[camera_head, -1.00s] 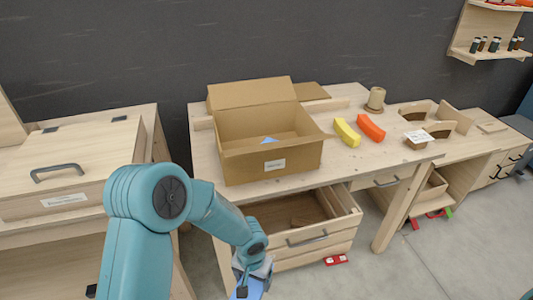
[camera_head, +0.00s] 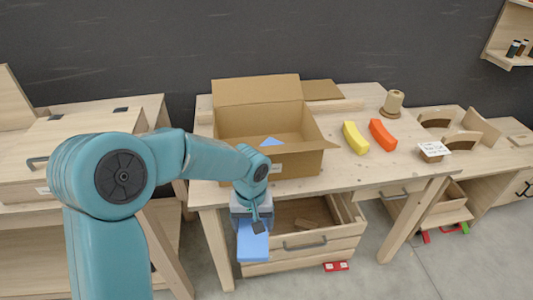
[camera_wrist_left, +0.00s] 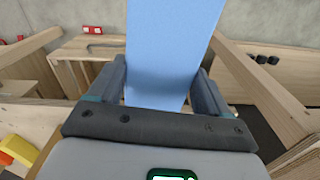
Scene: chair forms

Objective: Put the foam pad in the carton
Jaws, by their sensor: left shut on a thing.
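A blue foam pad (camera_head: 253,240) hangs from my left gripper (camera_head: 250,216), in front of the bench's front edge and over the open drawer's left part. In the left wrist view the pad (camera_wrist_left: 172,50) stands between the two fingers of the gripper (camera_wrist_left: 165,90), which is shut on it. The open cardboard carton (camera_head: 300,164) stands on the bench behind and above the gripper. A small piece of another blue thing (camera_head: 270,142) shows inside the carton. My left forearm hides the carton's left front. My right gripper is in neither view.
The bench (camera_head: 345,178) has a yellow block (camera_head: 355,138), an orange block (camera_head: 382,135) and a spool (camera_head: 393,103) right of the carton. An open drawer (camera_head: 300,215) juts out below. A red thing (camera_head: 336,266) lies on the floor.

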